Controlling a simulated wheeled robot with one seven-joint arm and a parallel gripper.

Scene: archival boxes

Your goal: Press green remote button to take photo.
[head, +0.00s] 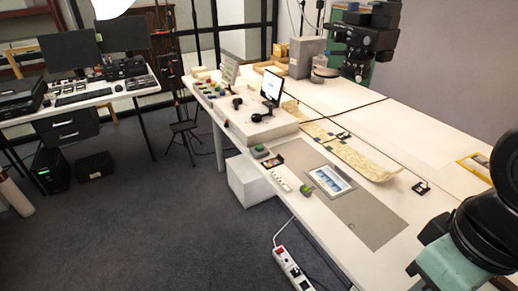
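A small grey box with a rounded green top (260,151) sits near the table's left edge, in front of the white raised block. A second green item (306,190), knob-like with a brownish part, lies further forward, beside a flat panel showing a blue picture (333,182). I cannot tell for certain which of the two is the remote button. Nothing is touching either. Black and teal parts, likely of my arm, show at the lower right edge. I cannot make out my gripper's fingers in this view.
The long white table (410,130) carries a map-like strip (350,159), a small black-framed screen (271,87) and a large black device (362,45) at the back. A power strip (290,266) lies low beside the table. A computer desk (85,100) stands left; carpet between is clear.

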